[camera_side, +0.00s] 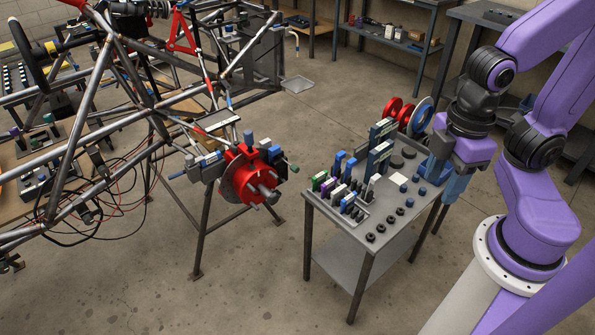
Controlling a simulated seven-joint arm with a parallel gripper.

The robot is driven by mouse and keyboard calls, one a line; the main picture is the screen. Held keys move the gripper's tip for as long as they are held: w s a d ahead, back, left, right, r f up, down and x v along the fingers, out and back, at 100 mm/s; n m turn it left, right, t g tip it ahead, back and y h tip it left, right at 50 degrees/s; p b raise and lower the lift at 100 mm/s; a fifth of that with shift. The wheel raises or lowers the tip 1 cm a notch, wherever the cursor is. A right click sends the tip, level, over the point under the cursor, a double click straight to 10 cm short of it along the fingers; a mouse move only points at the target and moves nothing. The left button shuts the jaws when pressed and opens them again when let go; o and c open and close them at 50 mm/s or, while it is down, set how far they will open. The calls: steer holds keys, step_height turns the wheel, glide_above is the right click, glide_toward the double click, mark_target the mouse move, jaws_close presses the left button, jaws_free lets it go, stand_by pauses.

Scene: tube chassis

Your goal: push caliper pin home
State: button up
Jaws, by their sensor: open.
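The red wheel hub (252,176) with its brake disc is mounted at the corner of the tube chassis (150,95). Blue and dark parts (274,153) sit around its upper right side, where the caliper seems to be. A small green-tipped piece (293,168) sticks out to the right there. The caliper pin is too small to make out for certain, so how deep it sits cannot be told. My gripper (438,186) has blue fingers pointing down at the right edge of the parts table, well to the right of the hub. It is open, with no held part visible.
The grey parts table (330,242) carries several blue, green, purple and black parts, with red discs (393,108) at its back. Bare floor separates table and hub. Shelves (400,40) line the back wall. Loose cables (110,205) hang at the left.

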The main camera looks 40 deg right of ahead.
steer(key=w+a+f+m+t+y, duration=0.2)
steer(key=w+a+f+m, duration=0.2)
steer(key=w+a+f, duration=0.3)
steer(key=w+a+f+m+t+y, duration=0.1)
steer(key=w+a+f+m+y, duration=0.15)
steer(key=w+a+f, duration=0.45)
steer(key=m+t+h, duration=0.5)
steer(key=m+t, duration=0.1)
steer(key=t, duration=0.9)
glide_toward(297, 170)
steer(key=w, duration=1.1)
steer(key=shift+d+r, duration=0.1)
steer(key=shift+d, duration=0.05)
